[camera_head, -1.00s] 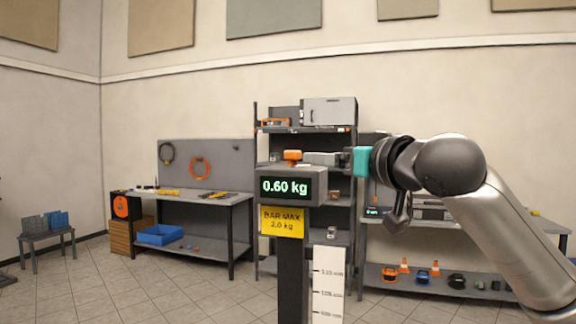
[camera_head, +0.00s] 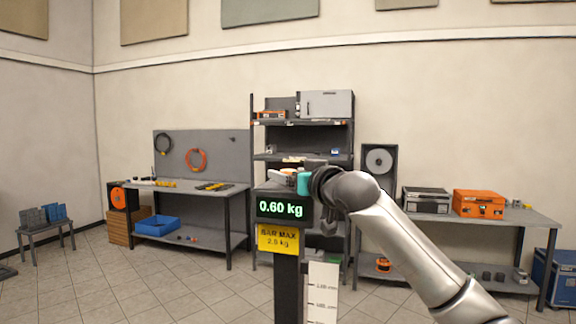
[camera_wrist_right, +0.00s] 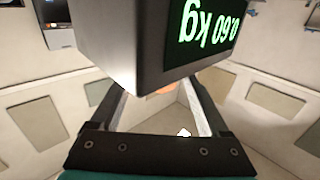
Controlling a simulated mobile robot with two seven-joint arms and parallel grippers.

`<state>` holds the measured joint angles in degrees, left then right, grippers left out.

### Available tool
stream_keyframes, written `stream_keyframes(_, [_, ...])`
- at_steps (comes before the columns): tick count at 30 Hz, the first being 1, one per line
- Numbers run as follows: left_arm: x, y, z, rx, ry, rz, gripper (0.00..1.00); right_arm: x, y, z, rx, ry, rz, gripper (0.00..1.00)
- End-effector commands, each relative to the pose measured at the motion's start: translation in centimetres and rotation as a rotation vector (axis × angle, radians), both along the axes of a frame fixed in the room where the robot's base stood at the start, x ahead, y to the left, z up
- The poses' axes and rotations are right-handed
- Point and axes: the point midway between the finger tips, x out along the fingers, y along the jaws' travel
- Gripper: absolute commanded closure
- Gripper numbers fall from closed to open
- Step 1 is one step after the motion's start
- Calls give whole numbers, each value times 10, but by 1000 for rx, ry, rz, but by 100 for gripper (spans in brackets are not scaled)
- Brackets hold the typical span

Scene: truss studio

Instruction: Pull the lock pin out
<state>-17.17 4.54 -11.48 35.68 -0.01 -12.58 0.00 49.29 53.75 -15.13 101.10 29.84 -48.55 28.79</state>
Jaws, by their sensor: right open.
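A dark post carries a display box (camera_head: 284,207) reading 0.60 kg, with a yellow sign (camera_head: 278,239) reading BAR MAX below it. In the right wrist view the display box (camera_wrist_right: 137,50) fills the upper middle and its readout is upside down. The orange lock pin knob (camera_wrist_right: 163,89) shows only in small part between the fingers, mostly hidden by the box. My right gripper (camera_head: 287,175) is at the top of the box in the head view, its teal part just above the right corner. The right gripper (camera_wrist_right: 156,88) is open, its fingers apart around the knob's line. My left gripper is out of view.
A shelf rack (camera_head: 303,123) stands behind the post. A workbench (camera_head: 190,187) is at left with a blue bin (camera_head: 158,226) on its lower shelf. A bench at right holds an orange case (camera_head: 478,204). Open tiled floor lies at left.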

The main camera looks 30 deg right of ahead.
Motion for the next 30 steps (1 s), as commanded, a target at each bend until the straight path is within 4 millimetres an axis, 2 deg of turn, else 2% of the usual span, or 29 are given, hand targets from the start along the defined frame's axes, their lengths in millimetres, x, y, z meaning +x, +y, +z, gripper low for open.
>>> stream_keyframes(6, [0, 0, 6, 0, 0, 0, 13, 12, 0, 0, -2, 0, 0, 21])
stream_keyframes(15, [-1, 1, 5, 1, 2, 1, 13, 13, -1, -1, -2, 0, 1, 21])
stream_keyframes(30, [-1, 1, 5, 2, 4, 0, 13, 12, -1, -1, -1, 1, 0, 77])
